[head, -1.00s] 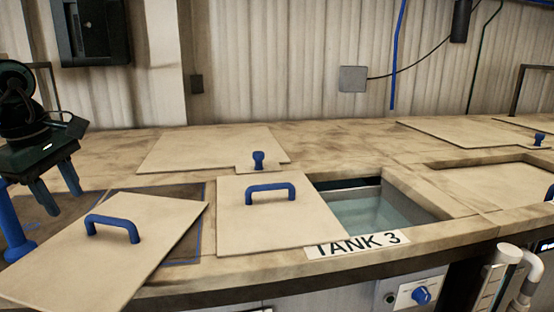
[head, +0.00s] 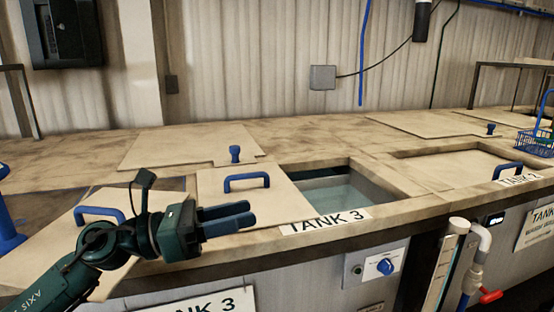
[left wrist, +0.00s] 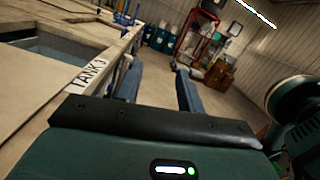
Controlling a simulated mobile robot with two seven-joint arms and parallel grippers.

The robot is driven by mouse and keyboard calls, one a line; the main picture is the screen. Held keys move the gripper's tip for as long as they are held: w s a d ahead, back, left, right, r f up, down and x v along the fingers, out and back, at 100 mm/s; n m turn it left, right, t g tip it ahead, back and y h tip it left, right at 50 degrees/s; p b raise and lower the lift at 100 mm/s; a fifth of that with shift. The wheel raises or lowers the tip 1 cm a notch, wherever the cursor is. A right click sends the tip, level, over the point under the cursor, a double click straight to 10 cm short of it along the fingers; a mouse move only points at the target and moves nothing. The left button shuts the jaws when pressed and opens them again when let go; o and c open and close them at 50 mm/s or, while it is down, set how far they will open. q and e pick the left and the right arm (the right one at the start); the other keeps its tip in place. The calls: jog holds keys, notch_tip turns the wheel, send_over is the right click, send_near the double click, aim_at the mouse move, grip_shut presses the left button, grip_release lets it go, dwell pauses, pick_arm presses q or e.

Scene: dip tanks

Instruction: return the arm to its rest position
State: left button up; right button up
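My left gripper (head: 251,214) reaches in from the lower left, in front of the counter edge, with its two blue fingers pointing right. In the left wrist view the fingers (left wrist: 157,68) stand apart with nothing between them, so it is open. Its arm partly covers a loose lid with a blue handle (head: 50,245). Another blue-handled lid (head: 250,205) lies beside the opening of tank 3 (head: 345,192), where liquid shows. My right gripper is not in view.
The counter edge with the TANK 3 label (head: 325,222) runs close beside the gripper. Pipes (head: 440,270) and a red-handled valve (head: 491,296) stand in front at right. A blue basket (head: 535,142) is at far right. The left wrist view shows open floor (left wrist: 157,88) beyond the fingers.

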pick_arm(q)
jog(key=a+f+m+t+y, duration=0.6)
jog(key=f+m+y, duration=0.25)
jog(key=m, duration=0.85)
jog(key=a+f+m+t+y, duration=0.5)
jog(key=a+f+m+y, duration=0.4)
jog(key=m, duration=0.8)
jog(key=s+d+f+n+g, duration=0.1)
jog(key=s+f+n+g, duration=0.45)
jog(key=s+f, duration=0.5)
jog(key=s+f+n+g, duration=0.4)
jog(key=s+f+g, duration=0.3)
jog(key=s, duration=0.6)
jog(key=w+d+f+m+t+h, duration=0.1)
jog(key=w+d+f+t+h, duration=0.1)
jog(key=w+d+f+t, duration=0.3)
notch_tip(320, 180, down, 2)
jog(key=shift+w+d+f+t, duration=0.1)
jog(key=shift+w+d+t, duration=0.2)
jog(key=shift+d+t, duration=0.35)
